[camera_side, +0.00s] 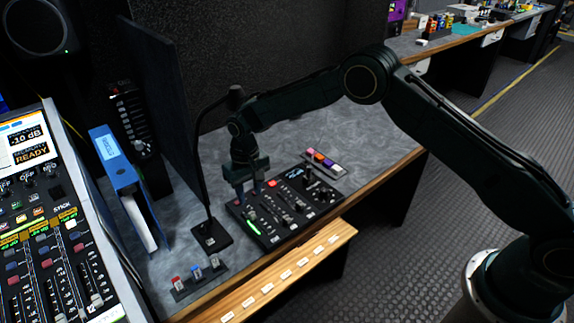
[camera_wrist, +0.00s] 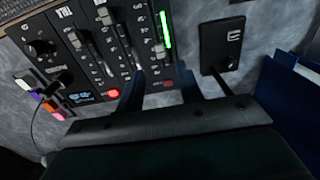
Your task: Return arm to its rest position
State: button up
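My arm reaches from its base at the lower right over the grey desk (camera_side: 360,140). My gripper (camera_side: 250,191) points down above the far-left edge of a black fader panel (camera_side: 300,212). In the wrist view my gripper (camera_wrist: 161,78) shows two dark blue fingers standing apart, with no held object visible between them. The panel (camera_wrist: 85,58) fills the upper left there, with faders, a lit green bar and red lights. I cannot tell whether the fingertips touch the panel.
A gooseneck stand (camera_side: 205,170) rises close left of my gripper. A blue binder (camera_side: 122,178) and dark partition (camera_side: 155,95) stand further left. Three small switches (camera_side: 198,277) sit near the front edge. Coloured blocks (camera_side: 325,161) lie behind the panel. The desk's right part is clear.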

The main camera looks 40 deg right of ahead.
jog(key=s+d+r+t, duration=0.1)
jog(key=s+d+r, duration=0.25)
jog(key=r, duration=0.55)
jog(key=s+d+r+t, duration=0.1)
jog(key=s+d+r, duration=0.3)
jog(key=r, duration=0.5)
jog(key=s+d+r+t, duration=0.1)
jog(key=s+d+r, duration=0.1)
jog(key=s+r, duration=0.5)
jog(key=s+d+r+t, duration=0.1)
jog(key=s+d+r, duration=0.25)
jog(key=s, duration=0.25)
jog(key=s+d+r, duration=0.2)
jog(key=s+r, duration=0.2)
jog(key=s, duration=0.2)
jog(key=s+d+f+t, duration=0.1)
jog(key=s+f, duration=0.1)
jog(key=s, duration=1)
jog(key=shift+s+d+f+t, duration=0.15)
jog(key=shift+s+d+t, duration=0.15)
jog(key=shift+s+d, duration=0.1)
